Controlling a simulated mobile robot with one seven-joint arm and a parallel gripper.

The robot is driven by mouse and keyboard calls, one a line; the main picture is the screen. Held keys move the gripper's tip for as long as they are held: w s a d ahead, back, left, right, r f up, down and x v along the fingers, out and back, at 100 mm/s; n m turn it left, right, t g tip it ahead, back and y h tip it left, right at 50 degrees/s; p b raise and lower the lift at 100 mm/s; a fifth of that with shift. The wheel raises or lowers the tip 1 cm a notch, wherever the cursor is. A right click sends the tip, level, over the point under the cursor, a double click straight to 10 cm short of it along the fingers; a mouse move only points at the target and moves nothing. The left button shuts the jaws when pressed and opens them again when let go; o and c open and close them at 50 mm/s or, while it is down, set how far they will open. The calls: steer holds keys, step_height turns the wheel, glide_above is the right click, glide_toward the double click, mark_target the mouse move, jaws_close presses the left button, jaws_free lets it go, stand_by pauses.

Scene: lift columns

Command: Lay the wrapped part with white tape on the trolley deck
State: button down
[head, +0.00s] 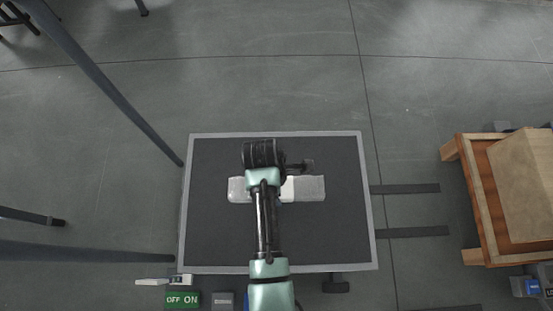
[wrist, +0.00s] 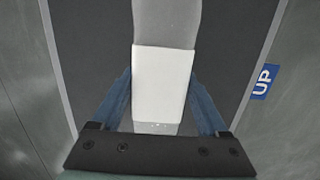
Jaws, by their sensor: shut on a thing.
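The wrapped part (head: 308,188) is a long pale grey bundle lying crosswise beneath my arm in the head view. Its middle is hidden there by the arm. A white tape band (wrist: 163,84) wraps around it in the wrist view. My gripper (wrist: 161,72) is shut on the part, with one blue finger on each side of the tape. The dark deck (head: 320,240) with a grey rim, which looks like the trolley deck, is directly below the part. I cannot tell whether the part touches the deck.
A wooden stand (head: 473,200) with a large box (head: 525,185) is at the right. A green OFF ON label (head: 183,300) is by the deck's front left corner. A blue UP label (wrist: 263,82) is beside the deck. The deck around the part is clear.

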steer(key=shift+w+f+b, duration=0.1)
steer(key=shift+f+b, duration=1.2)
steer(key=shift+f, duration=1.6)
jaws_free()
steer(key=shift+f, duration=0.15)
steer(key=r+p, duration=0.2)
steer(key=r, duration=0.2)
steer(key=a+r+p, duration=0.1)
steer(key=r+p, duration=0.1)
steer(key=r, duration=0.2)
steer(key=r+p, duration=0.2)
steer(key=r, duration=0.2)
steer(key=shift+a+r, duration=0.1)
steer(key=shift+a, duration=0.15)
